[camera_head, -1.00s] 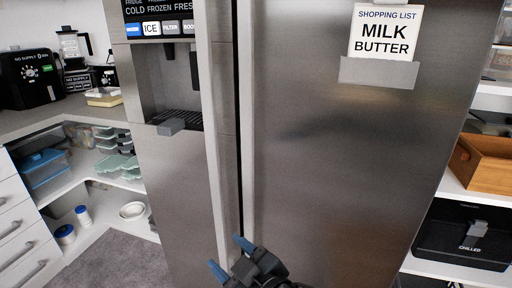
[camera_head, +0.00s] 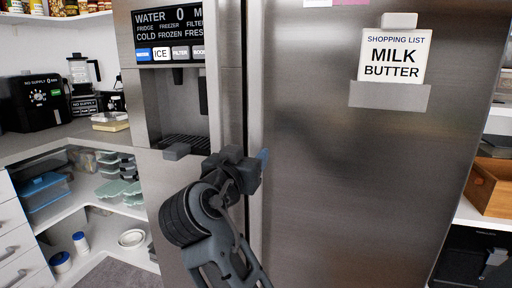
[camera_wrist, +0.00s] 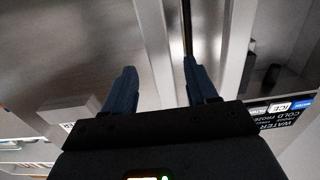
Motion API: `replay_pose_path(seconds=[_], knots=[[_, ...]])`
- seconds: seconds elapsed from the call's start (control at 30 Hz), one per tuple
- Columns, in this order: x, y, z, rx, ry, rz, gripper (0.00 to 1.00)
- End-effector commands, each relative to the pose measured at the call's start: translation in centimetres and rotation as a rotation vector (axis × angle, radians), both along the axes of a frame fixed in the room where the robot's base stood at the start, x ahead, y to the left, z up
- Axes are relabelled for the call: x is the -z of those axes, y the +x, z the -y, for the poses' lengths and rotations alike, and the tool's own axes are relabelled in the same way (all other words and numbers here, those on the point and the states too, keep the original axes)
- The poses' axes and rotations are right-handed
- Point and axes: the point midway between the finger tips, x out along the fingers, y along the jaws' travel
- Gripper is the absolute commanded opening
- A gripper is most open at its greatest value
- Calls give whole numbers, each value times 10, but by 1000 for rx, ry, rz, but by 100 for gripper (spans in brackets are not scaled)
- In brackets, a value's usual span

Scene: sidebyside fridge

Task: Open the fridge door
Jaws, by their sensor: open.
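The steel side-by-side fridge has a right door (camera_head: 350,190) with a shopping list and a left door (camera_head: 170,205) with a dispenser. Both look shut. The right door's long vertical handle (camera_head: 255,80) stands beside the left door's handle (camera_head: 229,80) at the centre gap. My gripper (camera_head: 256,165) is raised in front of these handles, with a blue fingertip showing just right of the right door's handle. In the wrist view my gripper (camera_wrist: 160,86) is open, its two blue fingers on either side of the right door's handle (camera_wrist: 156,45). I cannot tell whether they touch it.
A counter (camera_head: 75,135) with a black air fryer (camera_head: 35,103) and a blender (camera_head: 83,72) stands left of the fridge, with open shelves below. Right of the fridge, shelves hold a wooden crate (camera_head: 490,187) and a black box (camera_head: 470,255).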

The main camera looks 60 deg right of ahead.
Motion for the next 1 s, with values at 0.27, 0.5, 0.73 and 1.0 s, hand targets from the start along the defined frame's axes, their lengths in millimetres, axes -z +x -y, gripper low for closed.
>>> replay_pose_path(seconds=[0.27,0.5,0.73,1.0], knots=[[-1,5,42,1,-1,-2,57],[0,8,57,-1,-1,-2,57],[0,8,58,-3,0,-2,57],[0,8,57,-3,-1,-2,33]])
